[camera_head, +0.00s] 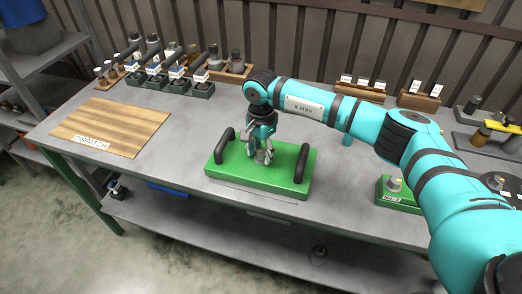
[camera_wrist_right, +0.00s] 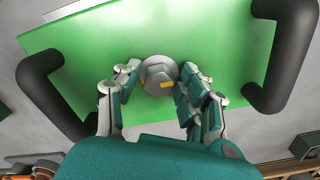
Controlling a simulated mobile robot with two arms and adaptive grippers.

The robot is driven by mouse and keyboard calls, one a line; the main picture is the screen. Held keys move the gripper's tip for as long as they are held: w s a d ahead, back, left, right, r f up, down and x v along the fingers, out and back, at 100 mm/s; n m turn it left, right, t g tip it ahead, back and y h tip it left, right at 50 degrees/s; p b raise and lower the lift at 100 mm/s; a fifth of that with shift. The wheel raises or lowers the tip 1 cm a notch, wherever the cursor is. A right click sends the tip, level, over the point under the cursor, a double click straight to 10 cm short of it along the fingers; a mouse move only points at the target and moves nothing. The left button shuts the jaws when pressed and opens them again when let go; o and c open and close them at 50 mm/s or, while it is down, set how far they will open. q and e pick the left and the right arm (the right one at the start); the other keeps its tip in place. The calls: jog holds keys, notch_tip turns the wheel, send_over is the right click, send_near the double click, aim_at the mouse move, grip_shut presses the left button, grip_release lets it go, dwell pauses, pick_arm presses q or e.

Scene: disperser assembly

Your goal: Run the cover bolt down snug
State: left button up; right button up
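A green cover block (camera_head: 230,174) with two black handles sits on the grey bench near its front edge. It also fills much of the right wrist view (camera_wrist_right: 85,45). A grey hex-headed bolt (camera_wrist_right: 158,74) with a small yellow mark stands in the block's middle between the handles. My right gripper (camera_head: 264,155) points down over the block. The bolt's shank is hidden. My left gripper is not in view.
A wooden board marked DISPATCH (camera_head: 112,125) lies at the left. Several dark-green trays with parts (camera_head: 173,86) and wooden racks stand along the back. A green fixture (camera_head: 396,196) sits at the right, beside my arm. The bench between board and block is clear.

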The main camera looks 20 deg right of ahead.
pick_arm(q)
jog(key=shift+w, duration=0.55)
pick_arm(e)
grip_shut()
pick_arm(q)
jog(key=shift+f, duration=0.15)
pick_arm(e)
jog(key=m+b, duration=0.2)
jog(key=m, duration=0.1)
jog(key=shift+w+f+m, duration=0.1)
jog(key=shift+w+m, duration=0.05)
jog(key=shift+m, duration=0.15)
jog(key=m+b, duration=0.2)
jog(key=m, duration=0.2)
jog(key=shift+w, duration=0.1)
jog(key=m+b, duration=0.2)
jog(key=m, duration=0.3)
jog(key=shift+w+d+m, duration=0.1)
jog(key=shift+m, duration=0.3)
jog(key=m, duration=0.3)
jog(key=shift+r+m+b, duration=0.2)
jog(key=shift+m+b, duration=0.1)
jog(key=shift+b, duration=0.05)
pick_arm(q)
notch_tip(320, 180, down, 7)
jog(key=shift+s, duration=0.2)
pick_arm(e)
jog(key=shift+w+m, duration=0.1)
jog(key=shift+m, duration=1.2)
